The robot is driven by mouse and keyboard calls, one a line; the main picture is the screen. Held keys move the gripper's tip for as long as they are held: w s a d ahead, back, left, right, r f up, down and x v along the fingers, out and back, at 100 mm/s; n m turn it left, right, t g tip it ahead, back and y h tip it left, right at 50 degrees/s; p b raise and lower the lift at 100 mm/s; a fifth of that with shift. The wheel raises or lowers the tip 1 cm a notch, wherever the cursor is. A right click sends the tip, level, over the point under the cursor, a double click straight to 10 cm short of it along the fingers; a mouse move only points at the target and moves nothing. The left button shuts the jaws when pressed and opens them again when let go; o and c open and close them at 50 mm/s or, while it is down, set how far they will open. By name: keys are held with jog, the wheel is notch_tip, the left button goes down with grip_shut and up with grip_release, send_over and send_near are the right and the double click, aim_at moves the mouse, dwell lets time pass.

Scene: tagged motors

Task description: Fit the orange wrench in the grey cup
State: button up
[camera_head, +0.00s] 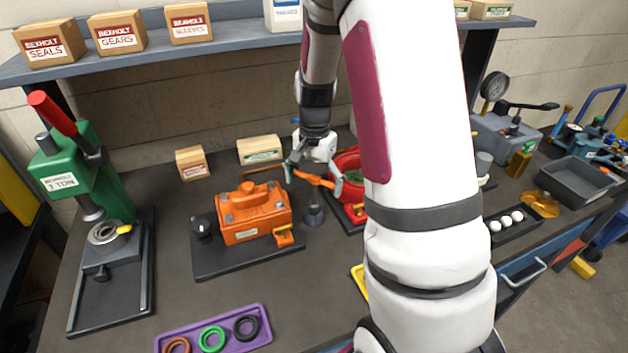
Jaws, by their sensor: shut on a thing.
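My gripper (312,172) is over the middle of the bench, pointing down. It is shut on the orange wrench (315,180), which it holds roughly level above the bench. A small dark grey round piece (314,214) stands on the bench below the wrench, with a narrower upper part; I cannot tell whether it is a cup. A light grey cylinder (484,163), which looks like a cup, stands right of my arm and is partly hidden by it. The wrench looks apart from both.
An orange motor (255,212) on a dark plate is just left of the wrench. A red motor (347,163) is close behind and right, partly hidden. A green press (90,175) stands left; a purple tray (215,333) with rings lies in front.

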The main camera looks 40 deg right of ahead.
jog(key=shift+f+b, duration=0.45)
jog(key=shift+f, duration=0.8)
jog(key=o, duration=1.2)
jog(key=shift+o, duration=0.2)
jog(key=shift+r+p, duration=1.4)
jog(key=shift+r, duration=1.6)
notch_tip(320, 180, up, 12)
